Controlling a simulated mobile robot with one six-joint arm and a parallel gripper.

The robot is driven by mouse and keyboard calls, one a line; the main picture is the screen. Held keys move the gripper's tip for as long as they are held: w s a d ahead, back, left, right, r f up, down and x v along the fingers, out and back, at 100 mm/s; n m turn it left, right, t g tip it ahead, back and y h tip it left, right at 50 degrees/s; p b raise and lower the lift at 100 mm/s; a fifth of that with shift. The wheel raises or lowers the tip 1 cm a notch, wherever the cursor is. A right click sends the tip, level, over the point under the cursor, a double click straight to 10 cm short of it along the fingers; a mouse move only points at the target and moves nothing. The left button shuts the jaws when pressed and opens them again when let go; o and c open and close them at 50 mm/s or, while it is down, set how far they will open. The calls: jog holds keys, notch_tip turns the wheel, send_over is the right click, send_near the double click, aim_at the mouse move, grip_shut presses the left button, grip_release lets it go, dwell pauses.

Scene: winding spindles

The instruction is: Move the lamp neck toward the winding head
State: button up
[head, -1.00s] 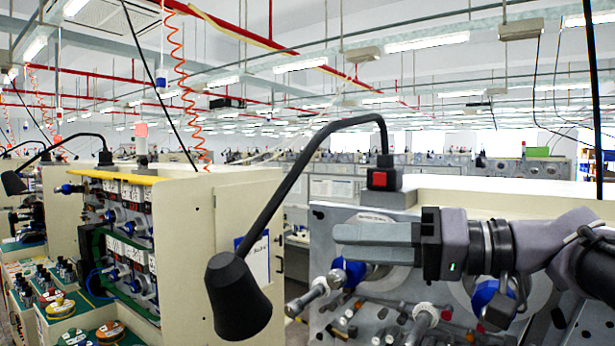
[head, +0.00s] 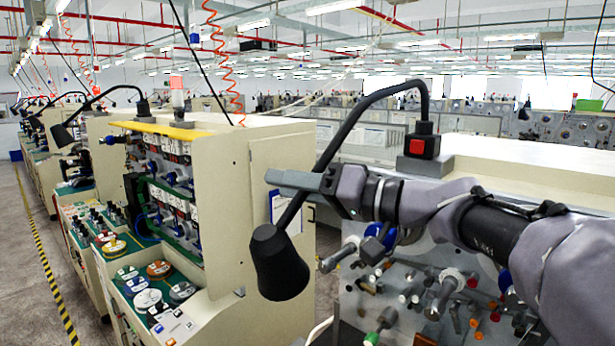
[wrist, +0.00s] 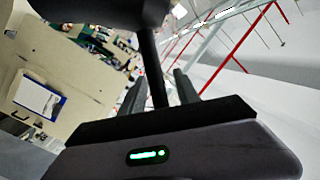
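The black desk-type lamp has a thin bent neck (head: 347,128) rising from a box with a red switch (head: 419,147) on top of the right machine. Its cone shade (head: 278,262) hangs at the lower left end. The fingers look open. The winding head (head: 425,265) with spindles is below my arm.
A cream machine cabinet (head: 282,165) with a hanging clipboard stands left of the lamp. More winding machines with lamps line the left side. A yellow-black floor stripe (head: 45,255) marks the clear aisle at far left.

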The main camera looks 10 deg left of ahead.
jog(key=shift+c, duration=0.5)
grip_shut()
dwell(1.0)
